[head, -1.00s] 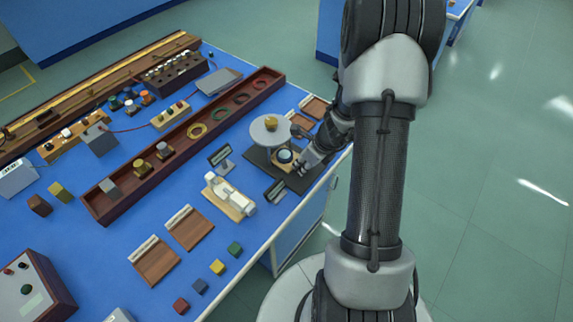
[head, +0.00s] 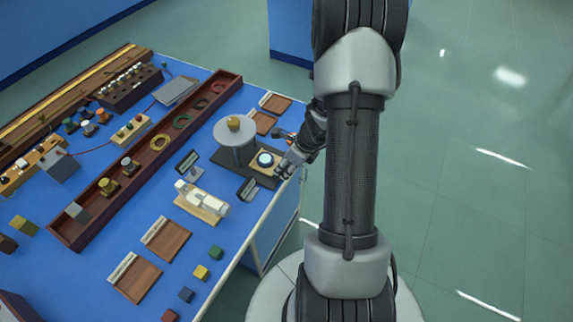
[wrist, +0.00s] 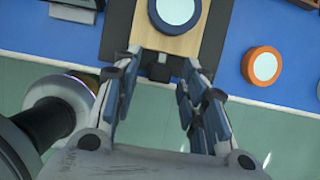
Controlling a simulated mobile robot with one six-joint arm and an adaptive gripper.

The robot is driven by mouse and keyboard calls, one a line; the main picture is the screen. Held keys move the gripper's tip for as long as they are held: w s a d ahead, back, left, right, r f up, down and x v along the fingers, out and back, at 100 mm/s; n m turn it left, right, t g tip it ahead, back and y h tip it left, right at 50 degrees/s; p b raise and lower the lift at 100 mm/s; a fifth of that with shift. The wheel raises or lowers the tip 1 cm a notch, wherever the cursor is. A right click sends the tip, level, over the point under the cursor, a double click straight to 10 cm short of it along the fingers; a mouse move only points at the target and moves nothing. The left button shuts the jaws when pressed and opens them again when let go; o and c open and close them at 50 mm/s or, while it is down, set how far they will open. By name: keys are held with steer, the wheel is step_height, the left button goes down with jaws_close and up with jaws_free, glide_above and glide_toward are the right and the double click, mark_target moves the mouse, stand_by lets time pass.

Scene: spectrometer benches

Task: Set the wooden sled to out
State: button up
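The wooden sled (wrist: 180,46) is a light wooden slab on a dark base (wrist: 212,40). It carries a round blue-rimmed cell (wrist: 175,10) with a pale top. In the head view the sled (head: 257,172) stands beside a grey round plate on a post (head: 226,138), with the cell clear of the plate. A small dark tab (wrist: 158,71) shows at the sled's near end. My gripper (wrist: 163,57) is open, its fingers on either side of the tab with visible gaps. In the head view my gripper (head: 285,168) is at the sled's right end.
An orange-rimmed disc (wrist: 263,66) lies on the blue bench right of my gripper in the wrist view. A label stand (head: 247,190) and a white device (head: 203,200) stand near the base. The bench edge runs just below my gripper.

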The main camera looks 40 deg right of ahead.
steer(key=shift+r, duration=0.1)
steer(key=v, duration=1.2)
stand_by(0.4)
